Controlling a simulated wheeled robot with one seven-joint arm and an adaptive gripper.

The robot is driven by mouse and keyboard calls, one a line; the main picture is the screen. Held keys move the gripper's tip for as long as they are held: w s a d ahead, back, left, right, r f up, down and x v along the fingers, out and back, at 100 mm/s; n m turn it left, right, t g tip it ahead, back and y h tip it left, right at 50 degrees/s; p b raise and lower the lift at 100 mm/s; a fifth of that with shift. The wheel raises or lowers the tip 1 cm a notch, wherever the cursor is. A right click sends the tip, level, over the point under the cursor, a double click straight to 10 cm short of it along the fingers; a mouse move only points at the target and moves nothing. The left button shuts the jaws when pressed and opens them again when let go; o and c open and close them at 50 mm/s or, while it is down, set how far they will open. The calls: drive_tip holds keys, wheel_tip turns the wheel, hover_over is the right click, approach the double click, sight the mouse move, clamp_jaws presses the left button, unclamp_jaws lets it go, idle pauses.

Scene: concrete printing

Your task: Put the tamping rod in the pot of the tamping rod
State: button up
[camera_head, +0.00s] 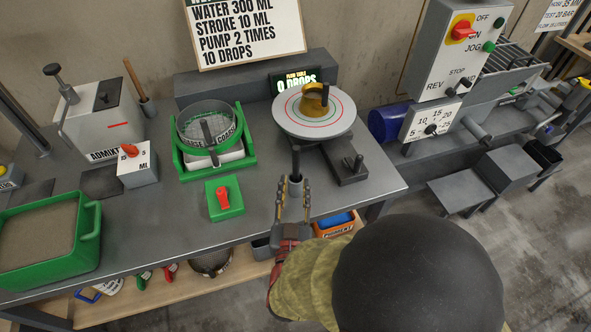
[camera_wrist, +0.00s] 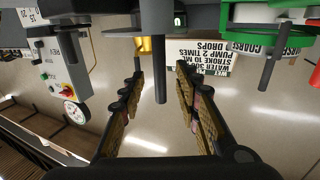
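In the upside-down wrist view the dark rod (camera_wrist: 160,75) shows between my fingers, with clear gaps on both sides. I cannot tell how deep the rod sits in the cylinder.
The flow table (camera_head: 314,124) with a brass mould (camera_head: 313,99) stands just behind. A green switch box (camera_head: 224,199) and a sieve (camera_head: 206,122) on a green stand are to the left. A green sand tray (camera_head: 50,240) is at far left. An orange bin (camera_head: 338,224) sits below.

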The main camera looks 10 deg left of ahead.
drive_tip(key=shift+s+d+p, duration=0.15)
drive_tip(key=shift+s+d, duration=0.05)
drive_tip(key=shift+s, duration=0.9)
drive_tip(key=shift+s+d+p, duration=0.15)
drive_tip(key=shift+s+d, duration=0.05)
drive_tip(key=shift+s, duration=0.9)
drive_tip(key=w+r+m+g, duration=0.1)
drive_tip(key=w+g, duration=0.2)
drive_tip(key=w, duration=0.2)
drive_tip(key=w+d+r+g+y, duration=0.2)
drive_tip(key=d+r+g, duration=0.3)
drive_tip(key=d+r, duration=0.3)
drive_tip(key=s+d+r+g+h, duration=0.2)
drive_tip(key=s+d, duration=0.6)
drive_tip(key=d, duration=0.2)
drive_tip(key=s+d+r+m+g+h, duration=0.1)
drive_tip(key=s+d+r+g+h, duration=0.1)
drive_tip(key=s+d, duration=0.6)
drive_tip(key=d+h, duration=0.1)
drive_tip(key=d, duration=0.2)
drive_tip(key=shift+s, duration=0.25)
drive_tip(key=shift+r, duration=0.1)
